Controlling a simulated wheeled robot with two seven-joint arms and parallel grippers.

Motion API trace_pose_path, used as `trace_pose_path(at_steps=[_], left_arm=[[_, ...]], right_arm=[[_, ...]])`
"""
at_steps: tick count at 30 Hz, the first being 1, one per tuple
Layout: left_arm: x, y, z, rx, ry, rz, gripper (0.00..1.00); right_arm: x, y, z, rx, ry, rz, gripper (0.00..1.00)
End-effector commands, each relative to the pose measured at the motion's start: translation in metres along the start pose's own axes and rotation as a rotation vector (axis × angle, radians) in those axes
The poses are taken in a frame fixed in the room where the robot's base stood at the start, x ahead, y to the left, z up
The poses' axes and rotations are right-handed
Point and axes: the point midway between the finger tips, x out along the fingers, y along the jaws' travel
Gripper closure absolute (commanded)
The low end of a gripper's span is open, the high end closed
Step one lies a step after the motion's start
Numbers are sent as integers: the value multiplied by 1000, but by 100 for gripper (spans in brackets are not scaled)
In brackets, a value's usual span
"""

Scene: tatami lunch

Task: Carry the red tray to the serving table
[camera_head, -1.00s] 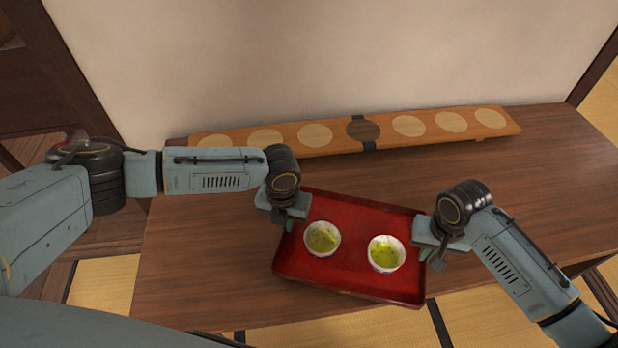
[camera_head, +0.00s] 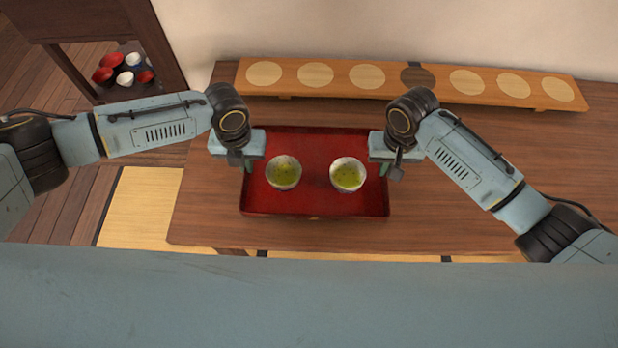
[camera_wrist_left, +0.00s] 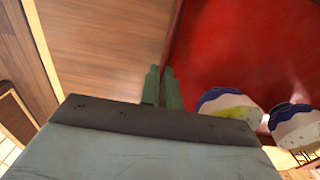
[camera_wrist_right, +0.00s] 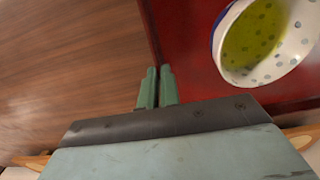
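The red tray (camera_head: 315,204) is in the middle of the head view, over the brown wooden table (camera_head: 480,215), and looks about level. I cannot tell whether it touches the tabletop. Two cups of green tea stand upright on it, a left cup (camera_head: 284,173) and a right cup (camera_head: 348,175). My left gripper (camera_wrist_left: 162,86) is shut on the tray's left rim, and my right gripper (camera_wrist_right: 157,86) is shut on its right rim. In the wrist views the fingers are close together with the rim between them. I cannot tell which table is the serving table.
A long wooden board (camera_head: 330,78) with pale round spots and one dark spot lies along the back of the table by the wall. A dark shelf (camera_head: 105,88) holding red and white bowls stands at the far left. The table's right side is clear.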

Motion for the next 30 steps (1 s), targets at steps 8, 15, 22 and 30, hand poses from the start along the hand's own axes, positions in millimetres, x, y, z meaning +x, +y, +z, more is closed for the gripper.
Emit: trace_pose_path(at_steps=[8, 15, 22, 30], left_arm=[[-4, 3, 1, -3, 0, 6, 100], [-2, 3, 1, -4, 0, 6, 100], [6, 3, 1, -4, 0, 6, 100], [19, 3, 1, -4, 0, 6, 100]], right_arm=[[-4, 3, -1, 3, 1, 6, 100], [-2, 2, -1, 3, 0, 6, 100], [5, 2, -1, 3, 1, 6, 100], [19, 3, -1, 3, 1, 6, 100]])
